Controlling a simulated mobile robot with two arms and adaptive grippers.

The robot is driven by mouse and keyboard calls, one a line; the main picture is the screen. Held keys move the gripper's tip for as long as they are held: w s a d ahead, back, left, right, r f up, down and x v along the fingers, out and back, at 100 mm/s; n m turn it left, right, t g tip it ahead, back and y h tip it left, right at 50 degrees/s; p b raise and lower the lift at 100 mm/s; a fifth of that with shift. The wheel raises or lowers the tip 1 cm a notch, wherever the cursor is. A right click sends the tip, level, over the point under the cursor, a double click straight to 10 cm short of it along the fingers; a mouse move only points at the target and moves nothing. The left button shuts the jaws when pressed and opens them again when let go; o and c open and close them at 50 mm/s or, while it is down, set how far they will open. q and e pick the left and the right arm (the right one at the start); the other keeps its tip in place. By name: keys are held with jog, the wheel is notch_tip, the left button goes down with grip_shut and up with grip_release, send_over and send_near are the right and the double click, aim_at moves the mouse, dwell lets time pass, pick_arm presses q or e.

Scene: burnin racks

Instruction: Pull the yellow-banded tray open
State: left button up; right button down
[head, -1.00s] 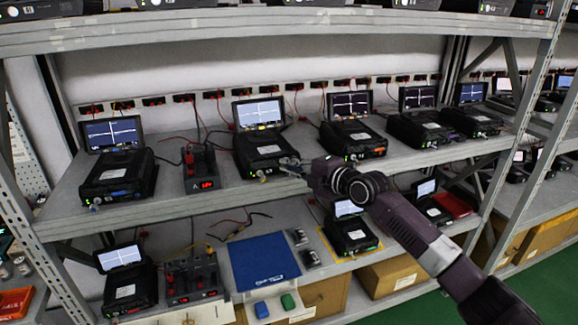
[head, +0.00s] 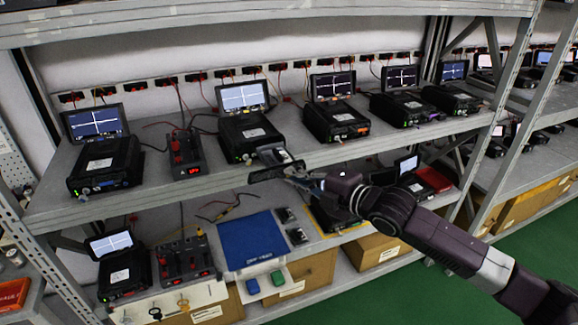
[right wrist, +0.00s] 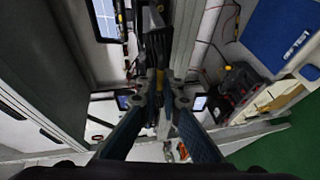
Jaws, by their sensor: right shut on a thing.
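A black unit (head: 250,138) with a bright screen stands on the upper shelf. A dark tray (head: 272,156) with a grey inside sticks out from the front of this unit, over the shelf's front edge. My right gripper (head: 298,176) is at the tray's front end. In the right wrist view a yellow band (right wrist: 160,80) shows between the fingertips of the right gripper (right wrist: 161,100), which is shut on the tray's front part. The fingers hide most of the grip. My left gripper is in neither view.
Other black units with screens (head: 335,120) stand along the upper shelf. Below are a blue mat (head: 252,240), a red-and-black supply (head: 186,258) and cardboard boxes (head: 372,250). Green floor (head: 400,290) is clear in front. A rack post (head: 497,140) stands to the right.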

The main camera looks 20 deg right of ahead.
jog(key=c, duration=2.1)
grip_release()
jog(key=v, duration=1.2)
